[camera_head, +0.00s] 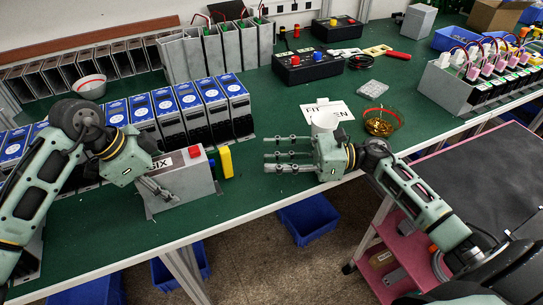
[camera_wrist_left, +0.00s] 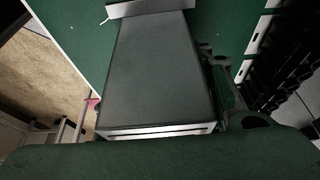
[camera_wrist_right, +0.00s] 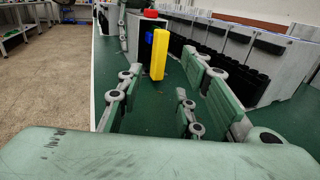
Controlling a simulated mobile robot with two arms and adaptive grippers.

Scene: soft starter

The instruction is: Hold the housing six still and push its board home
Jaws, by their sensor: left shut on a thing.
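Housing six (camera_head: 188,183) is a grey box with a "SIX" label and a red part on top, near the front edge of the green bench. Its board shows a yellow end (camera_head: 227,161) sticking out of the housing's right side. My left gripper (camera_head: 158,189) is shut on the housing at its left end; the housing's grey face (camera_wrist_left: 160,70) fills the left wrist view. My right gripper (camera_head: 274,155) is open and empty, right of the yellow end and apart from it, fingers pointing at it. The yellow end (camera_wrist_right: 159,54) stands ahead between the fingers in the right wrist view.
A row of blue-topped units (camera_head: 188,100) stands behind the housing. A white card (camera_head: 326,113) and a brass-coloured bowl (camera_head: 381,121) lie behind my right gripper. A black box with coloured knobs (camera_head: 307,67) is further back. Green bench between the yellow end and my right gripper is clear.

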